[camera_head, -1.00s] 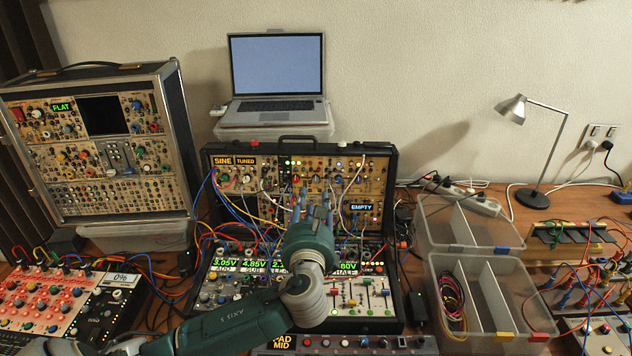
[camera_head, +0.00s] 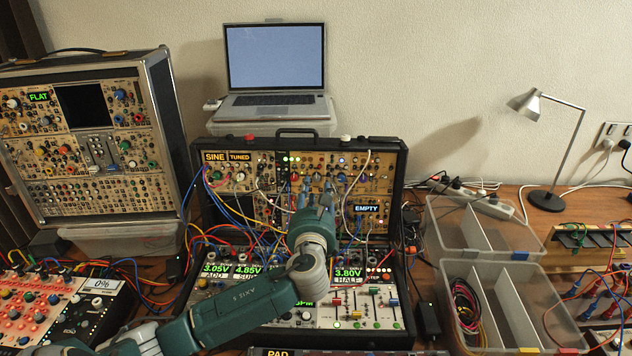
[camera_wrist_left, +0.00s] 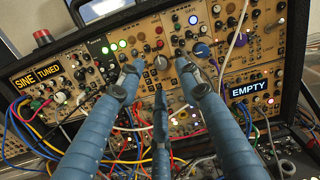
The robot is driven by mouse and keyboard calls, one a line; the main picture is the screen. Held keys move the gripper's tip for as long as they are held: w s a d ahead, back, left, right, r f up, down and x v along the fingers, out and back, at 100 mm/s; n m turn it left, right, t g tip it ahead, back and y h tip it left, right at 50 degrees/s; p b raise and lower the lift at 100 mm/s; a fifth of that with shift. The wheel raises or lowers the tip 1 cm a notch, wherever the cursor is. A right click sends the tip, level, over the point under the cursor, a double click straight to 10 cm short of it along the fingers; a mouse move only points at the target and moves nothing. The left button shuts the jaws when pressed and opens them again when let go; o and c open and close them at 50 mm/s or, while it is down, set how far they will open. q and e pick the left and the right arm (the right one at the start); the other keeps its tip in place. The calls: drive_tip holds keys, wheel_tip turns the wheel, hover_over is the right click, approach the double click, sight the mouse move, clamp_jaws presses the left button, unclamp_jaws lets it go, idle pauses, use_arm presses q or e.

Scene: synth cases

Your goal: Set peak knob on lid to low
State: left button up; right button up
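The lid of the black case (camera_head: 392,207) stands upright and carries tan panels with many knobs and the displays SINE, TUNED and EMPTY. It also fills the left wrist view, with the EMPTY display (camera_wrist_left: 249,89) at right. I cannot read a peak label, so I cannot tell which knob is peak. My left gripper (camera_head: 320,186) is in front of the lid's middle, fingers toward it. In the left wrist view its blue fingers (camera_wrist_left: 158,72) are spread apart, with a grey knob (camera_wrist_left: 161,63) showing between the tips. Contact cannot be told. My right gripper is not in view.
Patch cables (camera_head: 222,205) hang across the lid's left part and down to the lower panel (camera_head: 355,305) with its sliders. A laptop (camera_head: 276,62) stands behind, a second synth case (camera_head: 95,145) at left. Clear bins (camera_head: 480,232) and a lamp (camera_head: 545,130) are at right.

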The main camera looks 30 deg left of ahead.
sight(316, 179)
use_arm(q)
drive_tip(key=x, duration=0.4)
drive_tip(key=shift+w+a+f, duration=0.1)
drive_tip(key=shift+w+a, duration=0.05)
drive_tip(key=shift+w, duration=0.25)
drive_tip(key=shift+c, duration=0.3)
clamp_jaws()
